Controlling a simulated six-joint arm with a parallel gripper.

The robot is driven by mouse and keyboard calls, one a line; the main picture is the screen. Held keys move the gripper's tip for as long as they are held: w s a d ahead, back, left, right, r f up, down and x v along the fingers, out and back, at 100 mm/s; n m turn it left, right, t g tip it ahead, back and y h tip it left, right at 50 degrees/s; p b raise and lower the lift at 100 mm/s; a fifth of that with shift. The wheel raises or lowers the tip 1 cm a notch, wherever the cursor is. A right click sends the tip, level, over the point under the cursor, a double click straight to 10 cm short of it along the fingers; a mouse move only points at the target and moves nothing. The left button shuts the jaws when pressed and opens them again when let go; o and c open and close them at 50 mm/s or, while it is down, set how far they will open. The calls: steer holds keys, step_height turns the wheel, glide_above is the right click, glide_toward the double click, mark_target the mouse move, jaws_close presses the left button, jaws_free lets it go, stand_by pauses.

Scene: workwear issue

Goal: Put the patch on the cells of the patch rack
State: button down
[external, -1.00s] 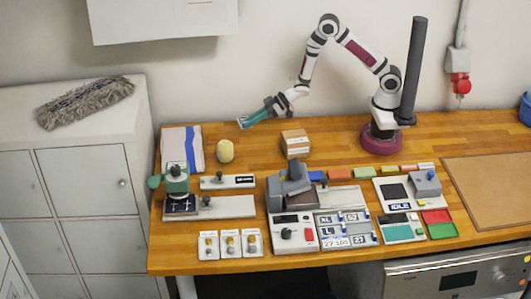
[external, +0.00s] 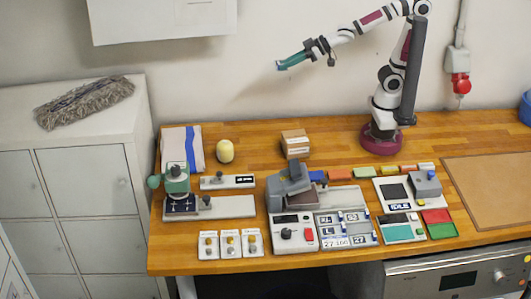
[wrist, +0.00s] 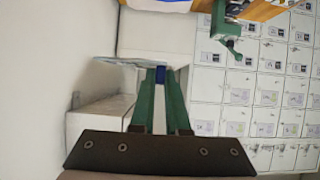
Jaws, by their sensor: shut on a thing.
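My gripper (external: 281,66) is raised high above the back of the table, in front of the wall, with its green fingers pointing left. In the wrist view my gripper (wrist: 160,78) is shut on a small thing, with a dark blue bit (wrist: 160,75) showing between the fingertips. This is likely the patch; most of it is hidden by the fingers. A grey panel with labelled cells (external: 343,229) lies at the front middle of the table and may be the patch rack. Its cells show lettered and numbered tags, too small to read surely.
A grey press-like device (external: 288,183) stands behind the panel, and a green press (external: 176,180) is at the left. A yellow rounded object (external: 224,151) and a cardboard box (external: 295,142) stand at the back. A brown board (external: 490,188) lies clear at the right.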

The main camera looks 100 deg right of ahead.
steer(key=shift+w+d+f, duration=0.2)
steer(key=shift+w+f, duration=0.1)
steer(key=shift+f, duration=0.05)
steer(key=w+d+f+n+y, duration=0.1)
steer(key=w+d+f, duration=0.1)
steer(key=f, duration=0.4)
steer(key=w+d+f+n+y, duration=0.1)
steer(key=w+d+f+y, duration=0.15)
steer(key=f, duration=0.45)
steer(key=s+f, duration=0.1)
steer(key=f, duration=0.5)
steer(key=f+n, duration=0.1)
steer(key=f, duration=0.6)
steer(key=s+f+n+y, duration=0.1)
steer(key=f, duration=0.5)
steer(key=shift+s+a+f+g, duration=0.3)
steer(key=shift+a+f+g, duration=0.05)
steer(key=shift+g, duration=0.05)
